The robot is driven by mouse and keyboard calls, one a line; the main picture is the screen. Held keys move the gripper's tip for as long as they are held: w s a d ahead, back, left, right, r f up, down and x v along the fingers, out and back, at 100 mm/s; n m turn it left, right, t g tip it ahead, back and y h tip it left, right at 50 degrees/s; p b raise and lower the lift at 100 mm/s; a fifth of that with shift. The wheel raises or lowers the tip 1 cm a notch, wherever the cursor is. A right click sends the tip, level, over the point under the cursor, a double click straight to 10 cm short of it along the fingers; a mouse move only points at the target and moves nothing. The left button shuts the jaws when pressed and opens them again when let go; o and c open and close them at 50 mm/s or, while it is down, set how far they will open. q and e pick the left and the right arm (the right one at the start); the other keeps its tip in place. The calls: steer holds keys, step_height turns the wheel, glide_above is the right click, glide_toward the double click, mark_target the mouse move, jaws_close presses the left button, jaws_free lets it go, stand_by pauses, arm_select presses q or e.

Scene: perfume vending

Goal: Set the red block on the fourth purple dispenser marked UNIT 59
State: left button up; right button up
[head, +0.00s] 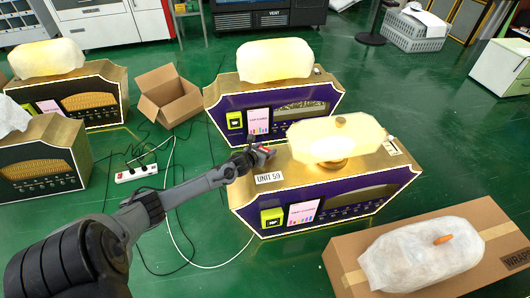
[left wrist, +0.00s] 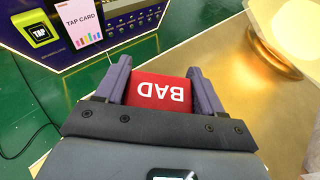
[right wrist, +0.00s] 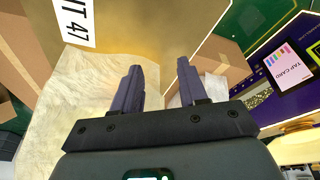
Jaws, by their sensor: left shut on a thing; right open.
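The purple dispenser marked UNIT 59 (head: 345,208) stands in the middle right of the head view, with a gold top and a glowing cream-coloured cover (head: 350,138) on it. My left gripper (head: 259,153) is at the left end of its top, near the label. It is shut on the red block (left wrist: 160,92), which shows upside-down white letters BAD. I cannot tell whether the block touches the gold top. My right gripper (right wrist: 158,82) is open and empty, near a gold surface labelled UNIT 47 (right wrist: 75,20).
Another purple dispenser (head: 270,110) stands behind. Dark dispensers (head: 92,98) are at the left. An open cardboard box (head: 168,97), a power strip (head: 136,173) and loose cables lie on the green floor. A closed carton (head: 345,265) with a wrapped bundle (head: 420,252) is in front right.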

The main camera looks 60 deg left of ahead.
arm_select(q)
steer(key=shift+a+r, duration=0.1)
steer(key=shift+r, duration=0.05)
arm_select(e)
steer(key=shift+r, duration=0.1)
arm_select(q)
steer(key=shift+w, duration=0.1)
arm_select(e)
steer(key=shift+w+a, duration=0.1)
steer(key=shift+a, duration=0.05)
arm_select(q)
steer(key=shift+f, duration=0.2)
steer(key=o, duration=1)
steer(key=shift+o, duration=0.2)
steer(key=shift+r, duration=0.1)
